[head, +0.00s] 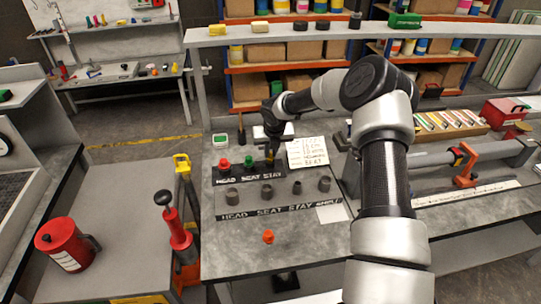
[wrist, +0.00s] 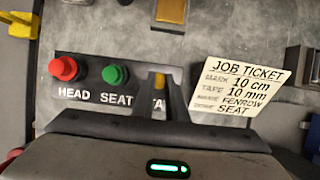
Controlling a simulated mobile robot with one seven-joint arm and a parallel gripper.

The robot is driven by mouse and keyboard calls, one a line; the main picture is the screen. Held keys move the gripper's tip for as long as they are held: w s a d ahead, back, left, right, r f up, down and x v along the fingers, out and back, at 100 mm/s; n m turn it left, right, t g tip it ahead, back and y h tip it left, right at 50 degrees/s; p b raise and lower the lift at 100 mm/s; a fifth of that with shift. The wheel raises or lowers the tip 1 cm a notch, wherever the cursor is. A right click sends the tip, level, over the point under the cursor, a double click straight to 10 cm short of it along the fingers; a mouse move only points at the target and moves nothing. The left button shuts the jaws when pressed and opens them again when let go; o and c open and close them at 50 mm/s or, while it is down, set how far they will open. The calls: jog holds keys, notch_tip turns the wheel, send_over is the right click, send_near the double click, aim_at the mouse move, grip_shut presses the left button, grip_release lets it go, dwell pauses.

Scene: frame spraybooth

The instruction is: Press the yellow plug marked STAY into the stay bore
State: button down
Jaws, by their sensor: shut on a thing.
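My gripper (head: 271,153) is over the plug rack at the back of the bench, shut on the yellow plug (wrist: 159,82). In the wrist view the yellow plug shows between my two fingers (wrist: 160,95), which partly hide the STAY label. It is at the STAY place of the rack (head: 226,171); I cannot tell whether it is lifted. The red plug (wrist: 64,68) and green plug (wrist: 115,75) stand to its left at HEAD and SEAT. In front of the rack is a row of grey bores; the stay bore (head: 297,187) is third from the left, behind the STAY label.
A job ticket (wrist: 241,85) lies right of the rack. An orange piece (head: 268,237) lies on the bench front. A clamp-like fixture with an orange part (head: 465,170) stands at right. A red can (head: 67,245) is on the left table. The front bench is mostly clear.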

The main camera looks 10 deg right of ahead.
notch_tip(320, 180, up, 8)
jog(key=s, duration=0.1)
jog(key=s+d+r+m+h+b, duration=0.1)
jog(key=s+d+m, duration=0.1)
jog(key=s, duration=0.5)
jog(key=s+d+r+m+h+b, duration=0.1)
jog(key=s+d+m+b, duration=0.1)
jog(key=s, duration=0.6)
jog(key=shift+s+d+r+m+b, duration=0.2)
jog(key=shift+d+r+m+b, duration=0.1)
jog(key=shift+d+m, duration=0.5)
jog(key=shift+r+p, duration=0.15)
jog(key=shift+p, duration=0.25)
jog(key=shift+f+b, duration=1.65)
jog(key=shift+f, duration=0.9)
jog(key=shift+p, duration=0.75)
jog(key=shift+f+b, duration=0.85)
jog(key=shift+f, duration=0.5)
